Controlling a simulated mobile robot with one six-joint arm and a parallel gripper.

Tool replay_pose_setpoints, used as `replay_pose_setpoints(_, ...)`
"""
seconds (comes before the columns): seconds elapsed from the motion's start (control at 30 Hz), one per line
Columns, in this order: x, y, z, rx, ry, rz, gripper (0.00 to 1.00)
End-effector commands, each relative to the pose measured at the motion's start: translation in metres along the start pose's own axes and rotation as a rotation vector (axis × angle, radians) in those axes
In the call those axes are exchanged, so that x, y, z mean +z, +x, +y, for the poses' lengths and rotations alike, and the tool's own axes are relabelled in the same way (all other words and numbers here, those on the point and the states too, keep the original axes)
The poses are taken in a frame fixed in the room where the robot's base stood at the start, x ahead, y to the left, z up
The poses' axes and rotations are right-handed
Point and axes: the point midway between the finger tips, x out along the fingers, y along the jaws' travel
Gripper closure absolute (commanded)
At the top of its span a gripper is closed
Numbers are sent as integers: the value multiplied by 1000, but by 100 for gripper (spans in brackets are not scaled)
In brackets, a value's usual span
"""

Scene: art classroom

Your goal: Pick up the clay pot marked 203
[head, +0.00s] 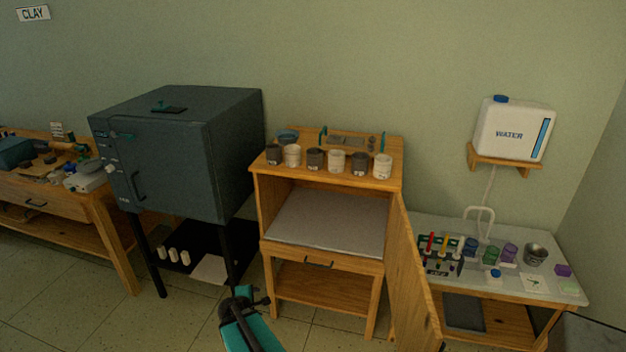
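Several small clay pots stand in a row along the front of the wooden cabinet's top (325,178). From left to right they are a dark pot (274,154), a pale pot (292,155), a dark pot (315,159), a pale pot (336,161), a dark pot (359,163) and a pale pot (382,166). Their marks are too small to read, so I cannot tell which is 203. My teal and black arm reaches up from the bottom edge, and its end (248,296) is low in front of the cabinet, well apart from the pots. Its fingers cannot be made out.
A blue bowl (287,136) and tools sit behind the pots. The cabinet's door (410,280) stands open to the right. A dark kiln (180,150) stands left. A bench with jars (509,253) is right, below a water tank (513,128).

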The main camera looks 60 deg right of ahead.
Motion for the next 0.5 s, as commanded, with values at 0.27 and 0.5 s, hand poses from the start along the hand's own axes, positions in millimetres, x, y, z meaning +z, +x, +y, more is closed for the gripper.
replay_pose_setpoints(0.27, 64, -12, 155, 294, -268, -23, 43)
replay_pose_setpoints(0.5, 127, -39, 262, 497, -556, -103, 43)
